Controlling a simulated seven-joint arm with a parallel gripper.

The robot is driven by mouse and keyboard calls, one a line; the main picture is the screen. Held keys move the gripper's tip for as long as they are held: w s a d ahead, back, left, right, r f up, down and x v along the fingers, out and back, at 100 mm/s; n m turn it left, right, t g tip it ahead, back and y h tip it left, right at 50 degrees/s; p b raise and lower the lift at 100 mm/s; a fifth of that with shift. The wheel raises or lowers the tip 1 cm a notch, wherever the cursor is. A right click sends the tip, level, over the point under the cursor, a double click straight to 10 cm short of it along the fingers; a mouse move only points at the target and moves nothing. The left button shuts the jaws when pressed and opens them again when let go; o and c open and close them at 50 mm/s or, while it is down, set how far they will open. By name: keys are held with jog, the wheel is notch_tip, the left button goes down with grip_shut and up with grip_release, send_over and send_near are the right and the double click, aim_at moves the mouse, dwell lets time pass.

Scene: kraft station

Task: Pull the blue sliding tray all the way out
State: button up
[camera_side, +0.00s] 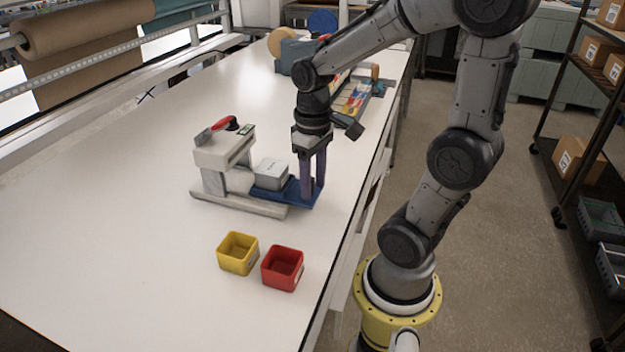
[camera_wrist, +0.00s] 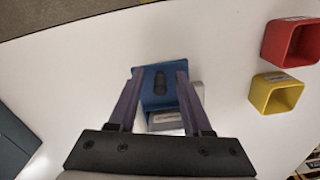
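The blue sliding tray (camera_side: 293,191) sticks out from the right side of a white and grey station (camera_side: 225,160). A grey box (camera_side: 270,175) stands on or just above the tray's inner part. In the wrist view the blue tray (camera_wrist: 178,73) lies below my gripper, with a dark rounded handle or slot (camera_wrist: 160,83) near its middle. My gripper (camera_side: 313,196) points down at the tray's outer end. Its two purple fingers are apart, one on each side of the dark feature in the wrist view (camera_wrist: 158,70), with gaps beside it. Whether the fingertips touch the tray is unclear.
A yellow bin (camera_side: 238,254) and a red bin (camera_side: 282,269) stand in front of the station. A red-handled part (camera_side: 224,124) sits on the station's top. The white table (camera_side: 110,230) is clear at left; its edge runs close right of my gripper.

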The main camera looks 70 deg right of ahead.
notch_tip(320, 180, up, 14)
dwell(0.6)
jog(key=shift+f, duration=0.1)
jog(key=s+a+f+n+t, duration=0.3)
jog(key=s+a+f+t, duration=0.1)
jog(key=a, duration=0.4)
notch_tip(320, 180, down, 3)
jog(key=shift+a+r+t, duration=0.15)
jog(key=shift+a+t, duration=0.05)
jog(key=shift+t, duration=0.6)
jog(key=shift+o, duration=0.2)
